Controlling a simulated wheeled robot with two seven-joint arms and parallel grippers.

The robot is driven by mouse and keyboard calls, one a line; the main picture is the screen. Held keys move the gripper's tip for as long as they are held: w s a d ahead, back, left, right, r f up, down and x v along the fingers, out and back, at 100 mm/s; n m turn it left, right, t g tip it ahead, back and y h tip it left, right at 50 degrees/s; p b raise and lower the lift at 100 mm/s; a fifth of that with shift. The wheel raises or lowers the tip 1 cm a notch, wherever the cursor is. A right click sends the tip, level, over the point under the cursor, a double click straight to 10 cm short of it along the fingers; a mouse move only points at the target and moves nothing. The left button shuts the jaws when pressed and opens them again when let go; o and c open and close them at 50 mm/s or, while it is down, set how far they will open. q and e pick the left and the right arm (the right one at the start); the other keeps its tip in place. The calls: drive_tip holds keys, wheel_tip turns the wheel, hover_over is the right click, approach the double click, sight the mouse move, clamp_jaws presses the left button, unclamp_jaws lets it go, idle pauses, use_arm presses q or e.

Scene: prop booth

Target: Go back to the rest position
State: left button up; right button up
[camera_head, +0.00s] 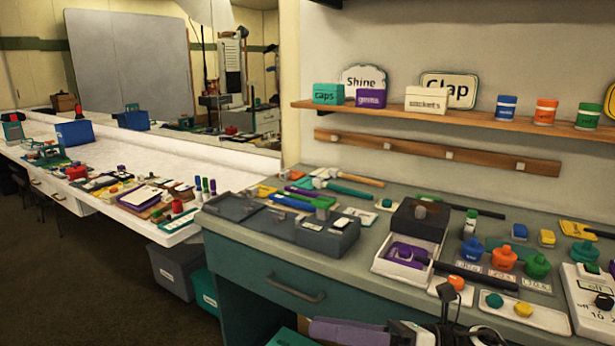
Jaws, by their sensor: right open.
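My right gripper (447,316) is low in the head view, at the front edge of the grey-green counter (345,258). My left gripper is not in view.
A white box (395,268) with purple contents, a dark box (420,216), a card with green and yellow knobs (540,318) and a grey bin (328,238) crowd the counter. A shelf (470,118) hangs behind. Dark floor (90,280) lies open at left.

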drive_tip(key=s+d+f+m+t+h, duration=0.1)
drive_tip(key=d+f+m+t+h, duration=0.55)
drive_tip(key=m, duration=0.85)
drive_tip(key=s+d+f+m+t+h, duration=0.15)
drive_tip(key=f+m+t+h, duration=0.35)
drive_tip(key=f+m, duration=0.7)
drive_tip(key=s+d+f+m+g+h, duration=0.2)
drive_tip(key=s+f+m+g, duration=0.1)
drive_tip(key=s+f+m, duration=0.4)
drive_tip(key=s+d+f+m+g+h, duration=0.2)
drive_tip(key=s+f+m, duration=0.5)
drive_tip(key=s, duration=0.5)
drive_tip(key=shift+m+g, duration=0.55)
drive_tip(key=shift+m, duration=0.05)
drive_tip(key=shift+d+h, duration=0.1)
drive_tip(key=shift+h, duration=0.15)
